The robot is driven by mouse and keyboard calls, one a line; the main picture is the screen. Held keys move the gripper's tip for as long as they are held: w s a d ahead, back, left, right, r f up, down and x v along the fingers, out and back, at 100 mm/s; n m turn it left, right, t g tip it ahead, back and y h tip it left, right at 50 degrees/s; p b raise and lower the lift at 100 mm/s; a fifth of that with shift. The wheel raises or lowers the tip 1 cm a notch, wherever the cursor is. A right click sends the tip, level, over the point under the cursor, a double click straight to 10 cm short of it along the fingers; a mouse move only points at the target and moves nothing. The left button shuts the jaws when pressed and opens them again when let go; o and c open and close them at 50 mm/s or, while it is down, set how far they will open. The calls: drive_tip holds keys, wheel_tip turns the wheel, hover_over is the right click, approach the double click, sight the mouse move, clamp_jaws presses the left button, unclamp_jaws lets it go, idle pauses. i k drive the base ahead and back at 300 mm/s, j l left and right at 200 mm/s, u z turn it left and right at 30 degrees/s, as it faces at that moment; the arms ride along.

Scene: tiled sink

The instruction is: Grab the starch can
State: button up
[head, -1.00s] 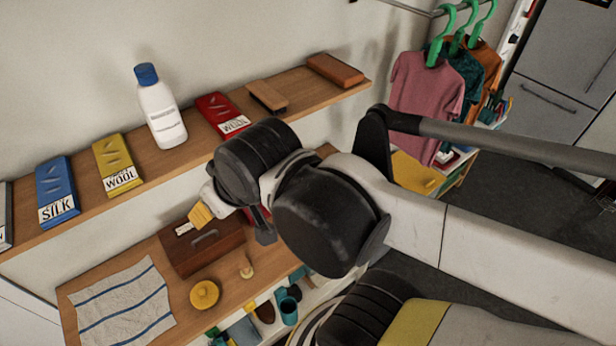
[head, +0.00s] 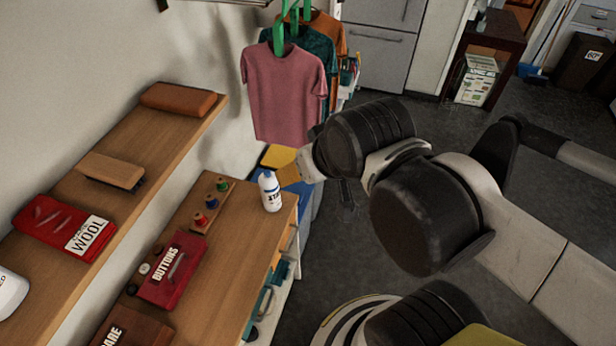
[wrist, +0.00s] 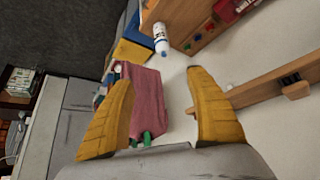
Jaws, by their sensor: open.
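The starch can (head: 271,192) is a small white can with blue lettering and a blue top. In the head view it stands upright at the far right corner of the lower wooden table (head: 235,240). In the wrist view the can (wrist: 161,38) shows sideways near the top, beyond the fingertips and apart from them. My gripper (wrist: 160,78) has two yellow fingers spread wide with nothing between them. In the head view my wrist is right of the can, and the fingers are mostly hidden behind the arm.
A red buttons box (head: 172,270) and a rack of coloured spools (head: 208,200) are left of the can. The upper shelf (head: 120,180) overhangs at left. Hanging shirts (head: 284,95) are behind. Open floor (head: 330,235) lies to the right.

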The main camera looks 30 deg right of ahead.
sight(270, 187)
drive_tip(key=l, duration=0.7)
drive_tip(key=i+l+z, duration=0.15)
drive_tip(key=l, duration=0.6)
